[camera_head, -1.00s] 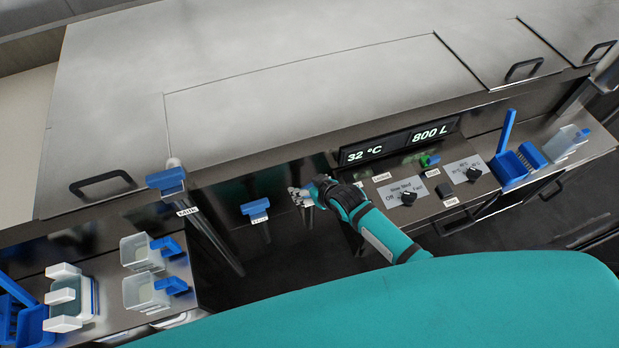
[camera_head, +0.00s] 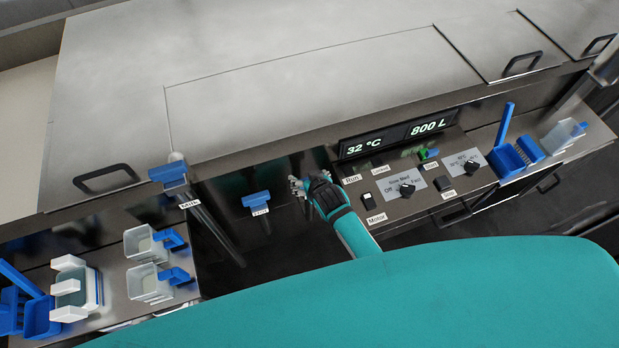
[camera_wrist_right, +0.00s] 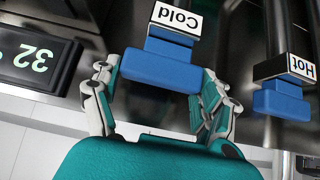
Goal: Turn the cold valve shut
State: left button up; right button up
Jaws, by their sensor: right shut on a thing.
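The cold valve's blue handle (camera_wrist_right: 160,68) shows in the right wrist view under its "Cold" label (camera_wrist_right: 176,20). My right gripper (camera_wrist_right: 155,95) has its fingers on both sides of the handle and is shut on it. In the head view my right gripper (camera_head: 298,186) is at the front of the vat, left of the display, and hides the cold valve. My left gripper is not in view.
The hot valve (camera_head: 256,199) is close to the left of my right gripper, and the milk valve (camera_head: 172,176) is farther left. The control panel (camera_head: 424,194) with its knobs lies to the right. Tubs (camera_head: 150,286) stand on the left shelf.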

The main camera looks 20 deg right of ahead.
jog(key=o, duration=0.9)
jog(key=shift+c, duration=0.2)
jog(key=v, duration=1.2)
jog(key=s+f+n+g+b, duration=0.15)
jog(key=s+f, duration=0.35)
jog(key=f, duration=0.5)
jog(key=s+f+g+b, duration=0.1)
jog(key=s+f+b, duration=0.25)
jog(key=f, duration=0.75)
jog(key=s+f+g+b, duration=0.2)
jog(key=s+f, duration=0.3)
jog(key=f, duration=0.5)
jog(key=s+d+f+g+b, duration=0.1)
jog(key=s+d+f, duration=0.3)
jog(key=s+f, duration=0.4)
jog(key=s+d+f+g+b, duration=0.2)
jog(key=s+d+f+b, duration=0.2)
jog(key=s+f, duration=0.4)
jog(key=s, duration=0.4)
jog(key=shift+s+d+n, duration=0.2)
jog(key=shift+s+n, duration=0.15)
